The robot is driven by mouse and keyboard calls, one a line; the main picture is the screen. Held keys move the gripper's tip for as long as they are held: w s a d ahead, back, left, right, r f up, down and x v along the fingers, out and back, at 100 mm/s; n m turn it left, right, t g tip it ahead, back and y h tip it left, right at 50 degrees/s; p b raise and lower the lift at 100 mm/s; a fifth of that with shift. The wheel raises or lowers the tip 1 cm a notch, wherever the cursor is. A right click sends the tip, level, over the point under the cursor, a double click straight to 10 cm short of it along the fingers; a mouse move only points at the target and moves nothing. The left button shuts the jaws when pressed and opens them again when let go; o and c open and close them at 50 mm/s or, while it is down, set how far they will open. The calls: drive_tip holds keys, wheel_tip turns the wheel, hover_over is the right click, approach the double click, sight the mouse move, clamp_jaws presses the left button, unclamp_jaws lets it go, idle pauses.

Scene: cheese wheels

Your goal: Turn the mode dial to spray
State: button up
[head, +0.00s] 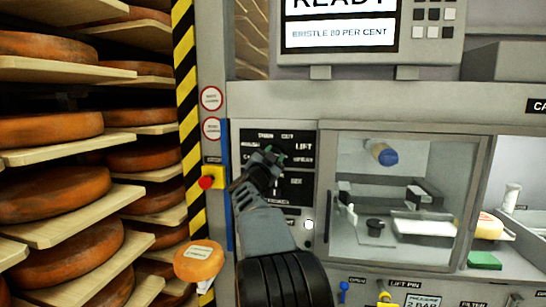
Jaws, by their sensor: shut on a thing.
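A black control panel (252,137) with white lettering is set in the grey machine front, left of the glass window. The word LIFT reads clearly on its upper right; the other labels are too small to read surely. My gripper (269,156) reaches up from below and is shut on the mode dial at the upper half of the panel. The dial is mostly hidden behind the fingers, so I cannot tell which label it points to.
Shelves of orange cheese wheels (52,192) fill the left side. A red emergency button (206,182) on yellow sits left of the panel. A cheese wheel (199,262) stands low near my arm. A screen (340,30) above reads READY. A glass-fronted chamber (405,135) is on the right.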

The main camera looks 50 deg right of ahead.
drive_tip(key=shift+r, duration=0.1)
idle(0.3)
drive_tip(key=o, duration=0.9)
drive_tip(key=shift+s, duration=0.1)
drive_tip(key=b+v, duration=0.3)
drive_tip(key=v, duration=1)
drive_tip(key=shift+a+f, duration=0.25)
drive_tip(key=shift+a, duration=0.05)
